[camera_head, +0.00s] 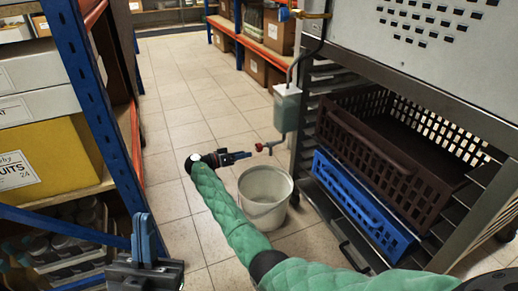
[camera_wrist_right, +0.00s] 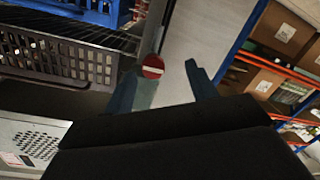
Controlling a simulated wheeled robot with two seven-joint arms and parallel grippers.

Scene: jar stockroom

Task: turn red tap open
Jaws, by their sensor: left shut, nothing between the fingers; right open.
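The red tap (camera_head: 262,147) sticks out from the lower part of a small grey-green tank (camera_head: 286,110) on the side of the metal rack. In the right wrist view its red round face with a pale bar (camera_wrist_right: 153,66) shows between the fingers, nearer the left one in the picture. My right gripper (camera_head: 246,155) is open, just left of the tap, with its fingers towards it. It also shows in the right wrist view (camera_wrist_right: 163,78); contact cannot be told. My left gripper (camera_head: 143,236) is shut and empty at the lower left, far from the tap.
A white bucket (camera_head: 265,205) stands on the floor below the tap. The rack at right holds a brown crate (camera_head: 365,160) and a blue crate (camera_head: 355,205). A blue-framed shelf (camera_head: 90,85) with boxes stands at left. The tiled aisle is clear.

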